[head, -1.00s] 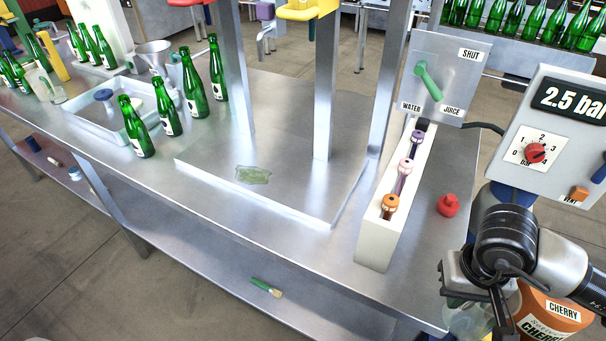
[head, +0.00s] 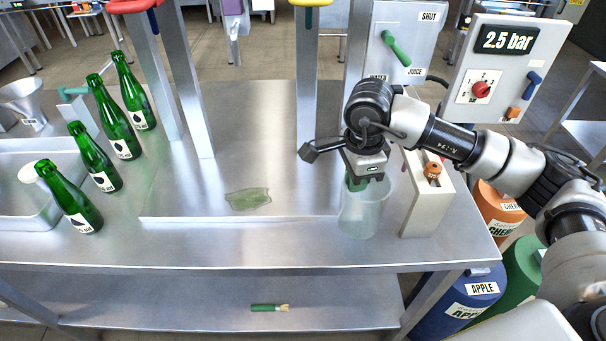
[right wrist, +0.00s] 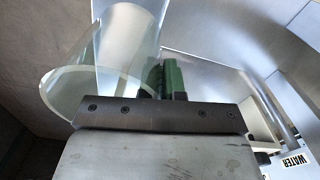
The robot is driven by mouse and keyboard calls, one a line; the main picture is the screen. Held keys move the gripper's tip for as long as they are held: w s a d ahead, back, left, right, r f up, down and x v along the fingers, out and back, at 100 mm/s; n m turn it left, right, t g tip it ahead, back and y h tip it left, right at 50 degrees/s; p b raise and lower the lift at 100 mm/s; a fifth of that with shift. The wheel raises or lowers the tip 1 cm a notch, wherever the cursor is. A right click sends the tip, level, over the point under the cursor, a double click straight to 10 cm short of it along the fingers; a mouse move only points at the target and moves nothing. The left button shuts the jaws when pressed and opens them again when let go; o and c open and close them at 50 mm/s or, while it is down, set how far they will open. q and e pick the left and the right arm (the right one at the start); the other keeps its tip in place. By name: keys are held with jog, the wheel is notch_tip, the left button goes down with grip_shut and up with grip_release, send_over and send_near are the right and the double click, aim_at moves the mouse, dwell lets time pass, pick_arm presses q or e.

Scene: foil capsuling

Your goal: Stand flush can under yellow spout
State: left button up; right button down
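The flush can, a clear see-through cylinder (head: 362,212), hangs below my right gripper (head: 366,182) in the head view. The gripper's green fingers are shut on its rim or wall. The can looks upright, at the right front corner of the raised steel plate (head: 215,165); I cannot tell whether it touches the surface. In the right wrist view the can (right wrist: 125,50) shows beside the green fingers (right wrist: 165,80). The yellow spout (head: 311,3) shows only partly at the top edge, above a steel post. My left gripper is not in view.
A green puddle-like patch (head: 248,198) lies on the plate. Green bottles (head: 95,155) stand to the left. Steel posts (head: 307,80) rise from the plate. A pale rack with an orange-topped piece (head: 432,172) and a pressure panel (head: 490,70) stand to the right.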

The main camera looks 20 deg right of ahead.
jog(key=w+d+r+m+b, duration=0.1)
jog(key=w+d+r+m, duration=0.3)
jog(key=m, duration=1.1)
jog(key=w+d+r+m+b, duration=0.1)
jog(key=w+d+r+m, duration=0.3)
jog(key=m, duration=1)
jog(key=shift+m, duration=0.3)
jog(key=w+a+f+p, duration=0.1)
jog(key=a+f, duration=0.2)
jog(key=w+a+f+p, duration=0.1)
jog(key=a+f+p, duration=0.1)
jog(key=a+f, duration=0.2)
jog(key=w+a+f+p, duration=0.1)
jog(key=a+f, duration=0.2)
jog(key=a, duration=0.1)
jog(key=shift+w+a+f, duration=0.15)
jog(key=shift+w+f, duration=0.05)
jog(key=shift+f, duration=0.05)
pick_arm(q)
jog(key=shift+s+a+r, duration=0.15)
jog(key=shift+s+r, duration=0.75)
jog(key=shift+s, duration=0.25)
pick_arm(e)
jog(key=shift+f, duration=0.2)
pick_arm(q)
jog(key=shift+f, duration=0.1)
pick_arm(e)
jog(key=shift+f, duration=0.1)
jog(key=c, duration=1.3)
grip_release()
